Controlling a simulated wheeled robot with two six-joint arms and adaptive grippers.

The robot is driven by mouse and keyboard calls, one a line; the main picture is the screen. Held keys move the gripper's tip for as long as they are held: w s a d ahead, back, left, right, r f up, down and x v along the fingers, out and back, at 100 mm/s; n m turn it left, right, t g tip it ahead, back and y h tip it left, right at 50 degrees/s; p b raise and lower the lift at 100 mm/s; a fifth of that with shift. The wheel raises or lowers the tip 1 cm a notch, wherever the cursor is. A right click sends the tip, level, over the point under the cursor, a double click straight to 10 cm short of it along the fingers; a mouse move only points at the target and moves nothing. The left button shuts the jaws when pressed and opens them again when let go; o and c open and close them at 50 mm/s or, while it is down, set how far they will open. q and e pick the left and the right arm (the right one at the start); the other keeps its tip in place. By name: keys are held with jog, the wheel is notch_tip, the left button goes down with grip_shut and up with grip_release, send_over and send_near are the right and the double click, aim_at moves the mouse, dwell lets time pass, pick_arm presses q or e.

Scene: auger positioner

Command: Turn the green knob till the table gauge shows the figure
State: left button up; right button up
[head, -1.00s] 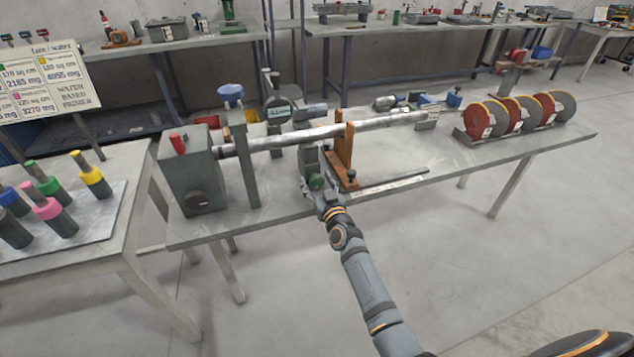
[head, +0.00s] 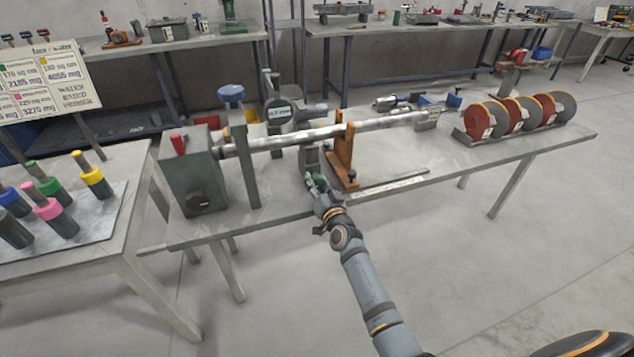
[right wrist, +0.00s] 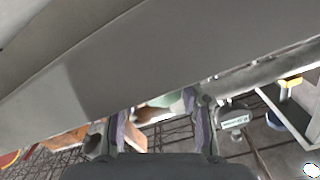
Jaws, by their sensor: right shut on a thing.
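The green knob (head: 319,184) is on a grey positioner at the near edge of the bench, below the long metal shaft (head: 290,138). My right gripper (head: 316,181) is shut on the green knob, hiding part of it. In the right wrist view, its two fingers (right wrist: 158,125) stand either side of a partly hidden greenish piece. My left gripper is not in view.
A wooden bracket (head: 344,158) stands just right of my gripper. A grey box with a dial (head: 196,180) is at the bench's left end, and red and grey discs (head: 520,113) are at its right. The floor in front is clear.

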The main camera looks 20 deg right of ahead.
jog(key=o, duration=1.2)
jog(key=s, duration=1.2)
jog(key=shift+d, duration=0.2)
